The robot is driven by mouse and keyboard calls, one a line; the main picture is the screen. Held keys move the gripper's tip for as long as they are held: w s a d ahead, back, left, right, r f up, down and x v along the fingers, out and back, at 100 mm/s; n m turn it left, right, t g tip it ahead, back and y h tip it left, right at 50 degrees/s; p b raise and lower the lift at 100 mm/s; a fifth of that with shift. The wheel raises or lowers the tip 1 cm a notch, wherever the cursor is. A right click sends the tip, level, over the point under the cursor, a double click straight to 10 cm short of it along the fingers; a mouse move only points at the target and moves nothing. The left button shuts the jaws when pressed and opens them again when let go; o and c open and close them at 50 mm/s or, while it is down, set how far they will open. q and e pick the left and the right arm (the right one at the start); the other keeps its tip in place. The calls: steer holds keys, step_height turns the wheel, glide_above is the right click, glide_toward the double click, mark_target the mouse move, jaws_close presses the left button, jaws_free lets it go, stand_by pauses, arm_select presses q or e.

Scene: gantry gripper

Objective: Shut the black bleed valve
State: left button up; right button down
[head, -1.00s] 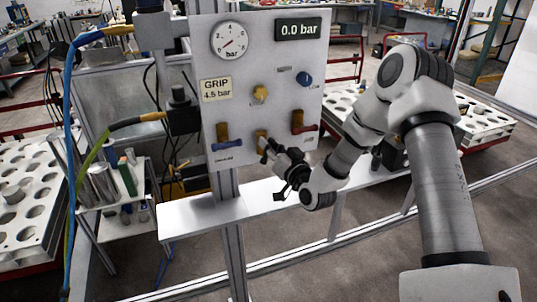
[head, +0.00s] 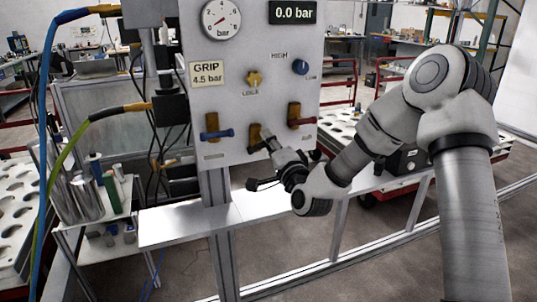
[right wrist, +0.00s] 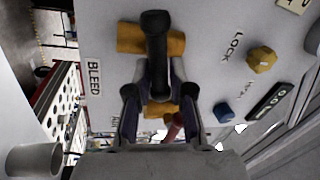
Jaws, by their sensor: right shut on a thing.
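The black bleed valve has a black handle (right wrist: 156,50) across a brass body (right wrist: 178,42), beside a "BLEED" label, in the right wrist view. My right gripper (right wrist: 159,78) is shut on the handle, one finger on each side. In the wrist view the handle stands upright and crosses the brass body. In the head view my right gripper (head: 268,143) is at the lower middle of the grey panel (head: 235,90). The valve's brass body (head: 254,134) shows there, but the handle is mostly hidden by the gripper. My left gripper is not in view.
A valve with a blue handle (head: 216,134) sits left of my gripper and one with a red handle (head: 301,121) right of it. Above are a yellow knob (head: 253,79), a blue knob (head: 300,67), a gauge (head: 221,19) and a display (head: 293,12) reading 0.0 bar.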

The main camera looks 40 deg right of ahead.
steer(key=shift+f+m+h+b, duration=0.2)
steer(key=shift+m+h+b, duration=0.1)
steer(key=shift+m+b, duration=0.6)
steer(key=shift+f+m+h+b, duration=0.15)
steer(key=shift+m+h+b, duration=0.15)
steer(key=shift+m+b, duration=0.55)
steer(key=shift+m, duration=0.35)
steer(key=c, duration=1.1)
jaws_free()
steer(key=shift+w, duration=0.1)
steer(key=shift+c, duration=0.2)
steer(key=v, duration=0.7)
steer(key=shift+s, duration=0.25)
steer(key=shift+f+p, duration=0.15)
steer(key=shift+p, duration=0.15)
